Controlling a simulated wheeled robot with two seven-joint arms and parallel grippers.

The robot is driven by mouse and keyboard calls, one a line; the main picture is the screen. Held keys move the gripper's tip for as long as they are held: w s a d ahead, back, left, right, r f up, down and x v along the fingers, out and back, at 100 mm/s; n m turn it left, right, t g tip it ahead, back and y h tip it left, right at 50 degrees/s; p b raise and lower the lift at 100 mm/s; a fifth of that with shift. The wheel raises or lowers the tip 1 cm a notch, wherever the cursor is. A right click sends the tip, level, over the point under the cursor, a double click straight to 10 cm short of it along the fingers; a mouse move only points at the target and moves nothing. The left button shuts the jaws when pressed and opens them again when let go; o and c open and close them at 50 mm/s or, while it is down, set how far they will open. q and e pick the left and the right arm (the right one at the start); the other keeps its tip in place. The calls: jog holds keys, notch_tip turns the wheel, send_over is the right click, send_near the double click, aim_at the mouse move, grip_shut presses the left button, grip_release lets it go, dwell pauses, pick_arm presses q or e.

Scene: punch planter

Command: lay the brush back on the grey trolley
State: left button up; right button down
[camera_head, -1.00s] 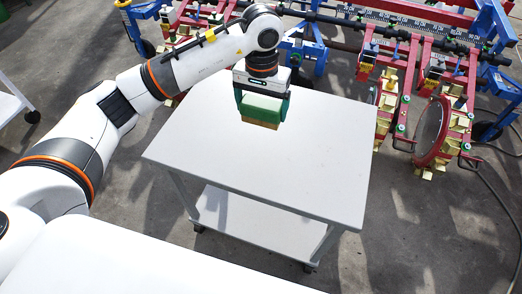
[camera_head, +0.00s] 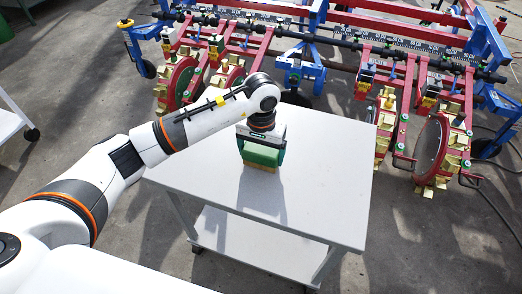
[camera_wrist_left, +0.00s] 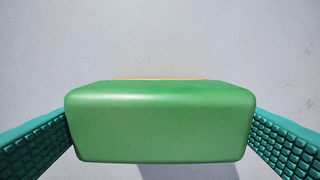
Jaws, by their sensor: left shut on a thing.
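The brush has a green back and tan bristles. In the head view the brush (camera_head: 261,157) is upright, bristles down, over the back part of the grey trolley (camera_head: 310,190). My left gripper (camera_head: 261,150) points down and is shut on the green back. In the left wrist view the brush (camera_wrist_left: 160,122) fills the space between the two teal finger pads, with the pale trolley top (camera_wrist_left: 160,40) behind it. The bristles are at or very close to the trolley top; I cannot tell whether they touch. My right gripper is not in view.
The trolley top is otherwise bare, and its lower shelf (camera_head: 262,243) is empty. A red and blue planter machine (camera_head: 400,90) with wheels stands behind the trolley. Part of another white trolley (camera_head: 10,122) shows at the left edge.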

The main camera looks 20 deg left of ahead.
aim_at(261, 149)
pick_arm(q)
jog(key=shift+f, duration=0.1)
jog(key=o, duration=0.6)
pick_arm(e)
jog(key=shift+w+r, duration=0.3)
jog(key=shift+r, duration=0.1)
pick_arm(q)
jog(key=shift+r, duration=0.45)
notch_tip(261, 149, up, 10)
jog(key=shift+r, duration=0.65)
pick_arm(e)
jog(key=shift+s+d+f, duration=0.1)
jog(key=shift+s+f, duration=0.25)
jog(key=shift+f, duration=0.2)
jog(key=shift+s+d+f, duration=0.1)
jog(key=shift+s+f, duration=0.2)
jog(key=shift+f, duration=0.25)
